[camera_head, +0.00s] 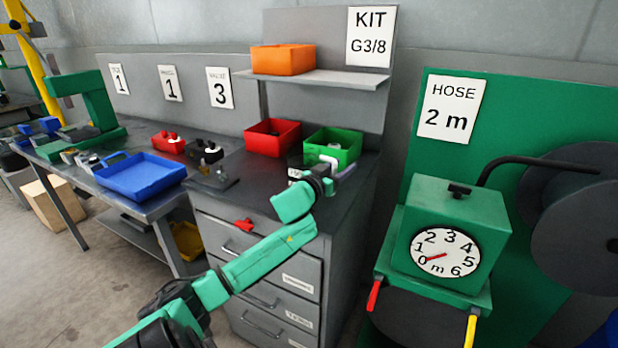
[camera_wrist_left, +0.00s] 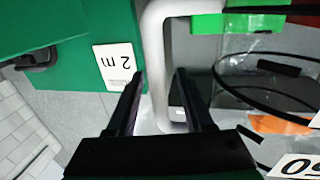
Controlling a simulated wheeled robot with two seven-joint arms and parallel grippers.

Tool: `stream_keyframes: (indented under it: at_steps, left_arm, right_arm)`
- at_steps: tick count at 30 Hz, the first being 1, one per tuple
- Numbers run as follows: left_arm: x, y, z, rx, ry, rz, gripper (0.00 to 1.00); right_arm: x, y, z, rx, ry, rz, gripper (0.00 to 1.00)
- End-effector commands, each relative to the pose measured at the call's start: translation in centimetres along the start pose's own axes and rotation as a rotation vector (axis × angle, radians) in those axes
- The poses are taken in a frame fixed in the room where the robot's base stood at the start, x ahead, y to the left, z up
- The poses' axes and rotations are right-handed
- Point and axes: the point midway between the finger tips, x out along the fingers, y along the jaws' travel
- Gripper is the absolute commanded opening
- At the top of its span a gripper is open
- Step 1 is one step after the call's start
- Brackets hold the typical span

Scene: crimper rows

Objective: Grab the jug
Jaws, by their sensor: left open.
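In the left wrist view, a pale grey C-shaped bar (camera_wrist_left: 153,45) looks like the jug's handle. A clear body with dark curved lines (camera_wrist_left: 232,85) beside it seems to be the jug. My left gripper (camera_wrist_left: 159,74) is open, with its two dark fingers on either side of the bar's upright stretch. I cannot tell whether they touch it. In the head view my left gripper (camera_head: 320,182) is over the right end of the grey workbench, in front of the green bin (camera_head: 335,150). The jug is not clearly seen there. My right gripper is not in view.
A red bin (camera_head: 273,135) stands left of the green bin, below a shelf with an orange bin (camera_head: 283,59). A green hose machine with a dial (camera_head: 446,250) stands close on the right. A blue tray (camera_head: 140,175) is on the left bench.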

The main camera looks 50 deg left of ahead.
Motion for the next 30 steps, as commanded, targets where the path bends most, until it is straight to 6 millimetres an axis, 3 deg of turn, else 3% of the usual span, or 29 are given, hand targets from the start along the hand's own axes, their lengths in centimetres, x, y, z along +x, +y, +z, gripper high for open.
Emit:
stream_keyframes:
  at_steps: [3, 7, 30]
  left_arm:
    - [-0.04, 0.01, 0.06, 0.000, 0.000, 0.000, 0.48]
    - [-0.05, 0.01, 0.06, 0.000, 0.000, 0.000, 0.00]
    - [-0.07, 0.00, 0.10, 0.000, -0.001, 0.000, 0.00]
  right_arm:
    - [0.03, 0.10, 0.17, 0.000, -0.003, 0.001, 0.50]
    - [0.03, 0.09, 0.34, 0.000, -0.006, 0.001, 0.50]
    - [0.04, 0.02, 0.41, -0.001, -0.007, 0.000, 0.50]
